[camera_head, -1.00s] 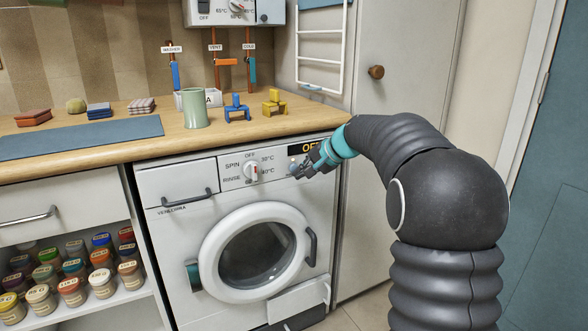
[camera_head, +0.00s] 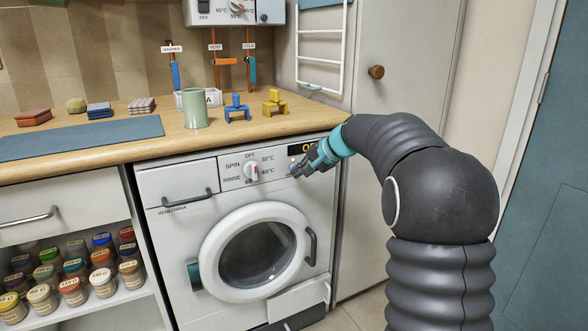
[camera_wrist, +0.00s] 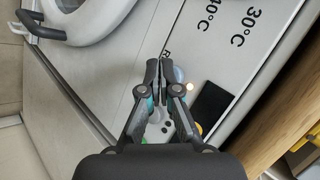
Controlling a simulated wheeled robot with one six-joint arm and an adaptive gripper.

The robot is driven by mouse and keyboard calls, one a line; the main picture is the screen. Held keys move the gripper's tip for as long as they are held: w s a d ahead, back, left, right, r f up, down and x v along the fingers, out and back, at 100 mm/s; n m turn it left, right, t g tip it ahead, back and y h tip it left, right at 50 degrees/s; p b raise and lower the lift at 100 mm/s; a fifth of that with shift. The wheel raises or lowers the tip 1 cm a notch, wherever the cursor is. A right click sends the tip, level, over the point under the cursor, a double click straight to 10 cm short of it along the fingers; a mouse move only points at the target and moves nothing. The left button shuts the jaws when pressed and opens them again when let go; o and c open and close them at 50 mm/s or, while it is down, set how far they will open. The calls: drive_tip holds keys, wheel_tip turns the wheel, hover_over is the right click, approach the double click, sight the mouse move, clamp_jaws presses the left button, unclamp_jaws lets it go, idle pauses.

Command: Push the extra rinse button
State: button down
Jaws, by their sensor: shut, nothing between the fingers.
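The white washing machine (camera_head: 180,228) has a control panel with a dial (camera_head: 251,171) marked spin, rinse and temperatures. My gripper (camera_head: 294,171) is at the panel's right part, right of the dial, below the dark display (camera_head: 297,149). In the wrist view my gripper (camera_wrist: 154,66) is shut and empty. A pale round button (camera_wrist: 179,74) sits right beside the fingertips, partly hidden by them, with a small lit lamp (camera_wrist: 189,87) near it. A label starting with "R" is mostly covered. I cannot tell whether the fingertips touch the button.
The wooden worktop (camera_head: 75,147) overhangs the panel closely. On it stand a green cup (camera_head: 194,108), a blue stand (camera_head: 237,114) and a yellow stand (camera_head: 274,107). The round door (camera_head: 220,218) is below. A tall cabinet (camera_head: 405,60) stands at the right.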

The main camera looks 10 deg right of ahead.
drive_tip(key=shift+w+a, duration=0.1)
drive_tip(key=shift+w, duration=0.15)
drive_tip(key=shift+s, duration=0.15)
idle(0.3)
drive_tip(key=shift+s+d+b, duration=0.35)
drive_tip(key=shift+s+b, duration=0.15)
drive_tip(key=shift+s, duration=0.3)
drive_tip(key=shift+s+d+b, duration=0.3)
drive_tip(key=shift+s+b, duration=0.25)
drive_tip(key=shift+s, duration=0.4)
drive_tip(key=shift+s+d+b, duration=0.3)
drive_tip(key=shift+s+b, duration=0.25)
drive_tip(key=shift+s, duration=0.4)
drive_tip(key=shift+s+d+b, duration=0.3)
drive_tip(key=shift+s+b, duration=0.25)
drive_tip(key=shift+s, duration=0.4)
